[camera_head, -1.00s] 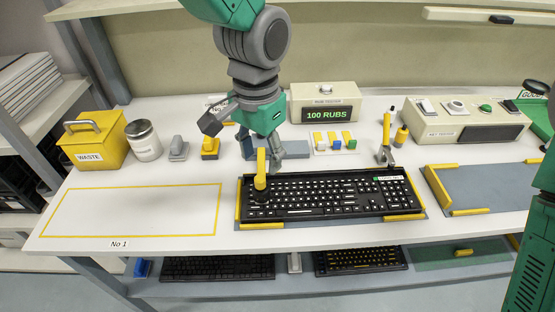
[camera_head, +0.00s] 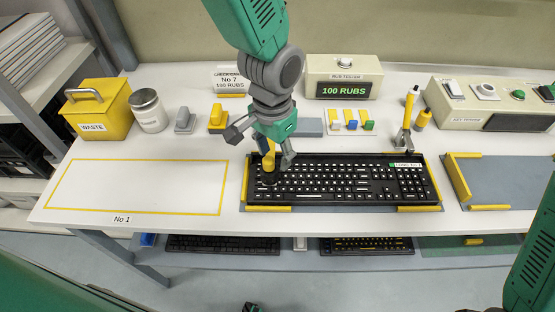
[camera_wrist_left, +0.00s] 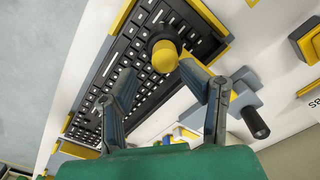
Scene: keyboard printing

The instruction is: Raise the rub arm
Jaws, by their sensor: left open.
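The rub arm's yellow upright handle (camera_head: 269,160) with its black round foot stands on the left end of the black keyboard (camera_head: 340,182). In the left wrist view, the yellow handle (camera_wrist_left: 165,58) shows end-on over the keyboard (camera_wrist_left: 125,65). My left gripper (camera_head: 267,153) is open above the handle and partly covers it in the head view. In the left wrist view, its fingers (camera_wrist_left: 158,76) are spread with the handle in the gap at the tips; contact cannot be told. The rub tester (camera_head: 343,77) at the back reads 100 RUBS. My right gripper is out of view.
The keyboard lies between yellow stops (camera_head: 418,209). A jar (camera_head: 148,110), yellow waste bin (camera_head: 102,108) and two stamp-like blocks (camera_head: 217,118) stand left. A key tester (camera_head: 465,108) stands right. The yellow-outlined area No 1 (camera_head: 140,187) is empty.

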